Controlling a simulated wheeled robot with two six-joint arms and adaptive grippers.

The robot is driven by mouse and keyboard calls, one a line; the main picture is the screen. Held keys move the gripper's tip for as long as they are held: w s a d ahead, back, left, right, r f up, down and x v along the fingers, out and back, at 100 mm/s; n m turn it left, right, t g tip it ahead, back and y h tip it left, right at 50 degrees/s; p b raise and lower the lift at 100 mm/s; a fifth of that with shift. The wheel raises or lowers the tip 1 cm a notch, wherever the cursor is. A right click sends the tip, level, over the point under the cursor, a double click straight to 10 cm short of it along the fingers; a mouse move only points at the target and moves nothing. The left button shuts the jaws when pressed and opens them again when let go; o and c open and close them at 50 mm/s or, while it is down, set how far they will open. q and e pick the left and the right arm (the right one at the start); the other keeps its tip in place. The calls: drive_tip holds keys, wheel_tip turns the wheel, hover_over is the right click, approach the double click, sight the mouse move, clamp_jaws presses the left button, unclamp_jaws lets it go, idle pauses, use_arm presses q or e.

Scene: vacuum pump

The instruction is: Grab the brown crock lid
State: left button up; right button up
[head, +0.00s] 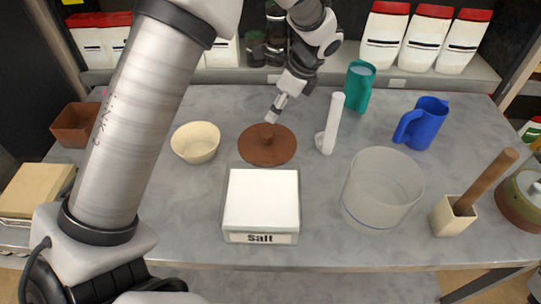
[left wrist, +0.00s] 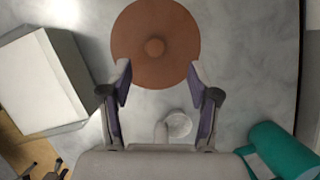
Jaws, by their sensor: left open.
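The brown crock lid (head: 256,152) is a flat round disc with a small knob, lying on the grey table behind the salt box. In the left wrist view the lid (left wrist: 155,65) is at the top centre with its knob facing me. My left gripper (head: 274,117) is just behind the lid in the head view. In the left wrist view my left gripper (left wrist: 160,72) is open, with its two fingers reaching over the near part of the lid on either side of the knob. Nothing is between the fingers' pads. My right gripper does not show.
The salt box (head: 261,203) stands in front of the lid. A cream bowl (head: 195,143) is left of it, and a white upright holder (head: 330,125) is close on the right. A clear container (head: 382,188), a blue pitcher (head: 424,124) and a green pitcher (head: 359,86) stand further right.

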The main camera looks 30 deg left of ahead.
sight(268, 134)
use_arm(q)
wheel_tip(268, 134, down, 3)
drive_tip(key=shift+w+d+b, duration=0.1)
drive_tip(key=shift+b, duration=0.5)
drive_tip(key=shift+f, duration=0.2)
drive_tip(key=x, duration=0.4)
drive_tip(key=s+p+x, duration=0.1)
drive_tip(key=x, duration=0.2)
clamp_jaws()
